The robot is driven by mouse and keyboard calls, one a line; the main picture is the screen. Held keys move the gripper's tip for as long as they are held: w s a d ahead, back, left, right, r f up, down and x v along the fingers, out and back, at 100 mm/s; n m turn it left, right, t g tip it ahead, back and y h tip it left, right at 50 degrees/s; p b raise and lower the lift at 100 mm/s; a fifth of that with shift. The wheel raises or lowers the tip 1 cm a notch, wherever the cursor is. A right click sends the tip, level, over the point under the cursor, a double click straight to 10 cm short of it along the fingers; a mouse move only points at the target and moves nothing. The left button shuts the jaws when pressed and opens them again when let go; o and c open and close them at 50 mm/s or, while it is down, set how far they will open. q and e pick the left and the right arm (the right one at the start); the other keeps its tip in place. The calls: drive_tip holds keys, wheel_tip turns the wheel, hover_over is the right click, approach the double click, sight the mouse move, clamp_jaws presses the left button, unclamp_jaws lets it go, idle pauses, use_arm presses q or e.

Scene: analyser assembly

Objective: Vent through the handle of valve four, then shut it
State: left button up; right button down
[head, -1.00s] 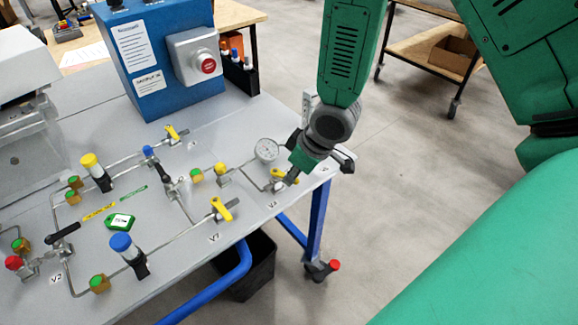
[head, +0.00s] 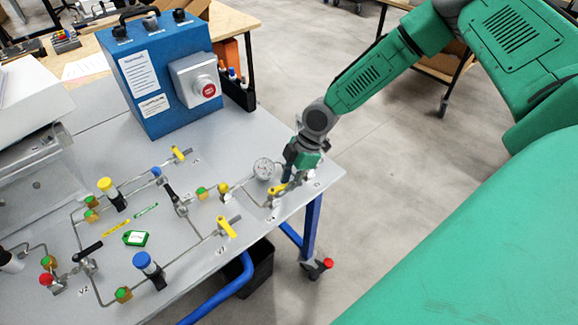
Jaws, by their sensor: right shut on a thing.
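Valve four (head: 271,202) sits near the right corner of the grey panel table, beside its small label. Its yellow handle (head: 278,190) lies at a slant, its outer end partly hidden by my gripper. My right gripper (head: 293,180) comes down from the upper right and is shut on this handle. The fingers are small in view and partly hidden behind the wrist. A round pressure gauge (head: 264,169) stands just left of the gripper. My left gripper is not in view.
Another yellow-handled valve (head: 228,227) stands left of valve four, and a black-handled valve (head: 88,254) is at the lower left. A blue box with a red button (head: 208,90) stands behind. The table's right edge (head: 325,186) is close to my gripper; open floor lies beyond.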

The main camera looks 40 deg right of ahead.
drive_tip(key=shift+w+d+f+n+g+b, duration=0.15)
drive_tip(key=shift+w+n+b, duration=0.1)
drive_tip(key=shift+n+b, duration=0.15)
drive_tip(key=shift+w+f+n+g+b, duration=0.1)
drive_tip(key=shift+w+n+g+b, duration=0.1)
drive_tip(key=shift+n+b, duration=0.2)
drive_tip(key=shift+w+r+n+g+b, duration=0.2)
drive_tip(key=shift+w+n+g+b, duration=0.15)
drive_tip(key=shift+n+b, duration=0.7)
drive_tip(key=c, duration=1.5)
unclamp_jaws()
drive_tip(key=shift+c, duration=0.2)
drive_tip(key=shift+d+r, duration=0.15)
drive_tip(key=shift+r, duration=0.2)
drive_tip(key=v, duration=1.1)
